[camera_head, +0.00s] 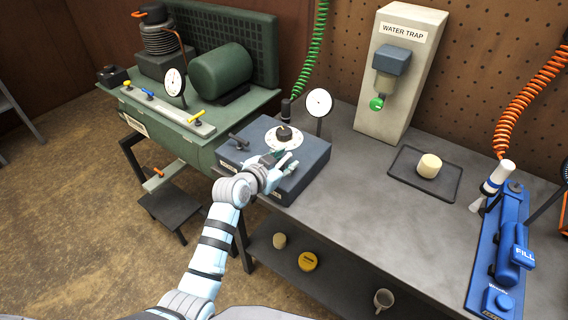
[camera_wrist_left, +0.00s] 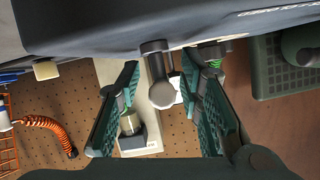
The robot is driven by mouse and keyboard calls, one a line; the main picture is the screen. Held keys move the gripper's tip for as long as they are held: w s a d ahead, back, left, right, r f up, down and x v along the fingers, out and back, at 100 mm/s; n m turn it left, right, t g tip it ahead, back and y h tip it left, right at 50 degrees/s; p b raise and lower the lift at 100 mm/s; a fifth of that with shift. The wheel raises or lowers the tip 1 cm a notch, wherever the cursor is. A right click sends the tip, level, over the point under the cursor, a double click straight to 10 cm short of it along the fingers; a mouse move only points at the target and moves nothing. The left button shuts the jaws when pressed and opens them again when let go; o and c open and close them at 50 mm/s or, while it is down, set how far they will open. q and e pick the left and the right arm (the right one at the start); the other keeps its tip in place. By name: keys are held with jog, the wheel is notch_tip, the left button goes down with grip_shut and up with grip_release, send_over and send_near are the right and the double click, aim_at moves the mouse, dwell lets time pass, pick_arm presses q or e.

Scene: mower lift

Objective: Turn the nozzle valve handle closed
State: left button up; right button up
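My left gripper (camera_head: 281,163) is at the top front of the dark grey-blue box (camera_head: 304,178) on the bench. In the left wrist view its two green-padded fingers (camera_wrist_left: 158,98) are spread apart. A dark grey stub with a rounded lighter end (camera_wrist_left: 161,92) projects from the box (camera_wrist_left: 110,25) and appears between the fingers, with gaps on both sides. I cannot tell whether this is the nozzle valve handle. A black lever (camera_head: 239,141) sits at the box's left side, and a black knob (camera_head: 284,134) stands on a pale disc on top. My right gripper is not in view.
A gauge (camera_head: 319,103) stands behind the box. The blue fill station (camera_head: 508,250) is at right and the green compressor (camera_head: 219,70) at left. The middle bench is clear.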

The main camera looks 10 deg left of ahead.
pick_arm(q)
grip_shut()
dwell(0.4)
jog(key=shift+w+f+m+g+h+b, duration=0.1)
jog(key=shift+f+m+g+h+b, duration=0.15)
jog(key=shift+m+h+b, duration=0.65)
jog(key=m+g+h+b, duration=0.2)
jog(key=b, duration=0.3)
jog(key=m+g+h+b, duration=0.2)
jog(key=m+b, duration=0.1)
jog(key=b, duration=0.1)
jog(key=m+g+h+b, duration=0.2)
jog(key=m+g+b, duration=0.1)
jog(key=b, duration=0.2)
jog(key=shift+s+d+h+b, duration=0.15)
jog(key=shift+s+h+b, duration=0.1)
jog(key=shift+h+b, duration=0.05)
jog(key=shift+r+m+g+b, duration=0.1)
jog(key=shift+m+g+b, duration=0.35)
jog(key=shift+b, duration=0.15)
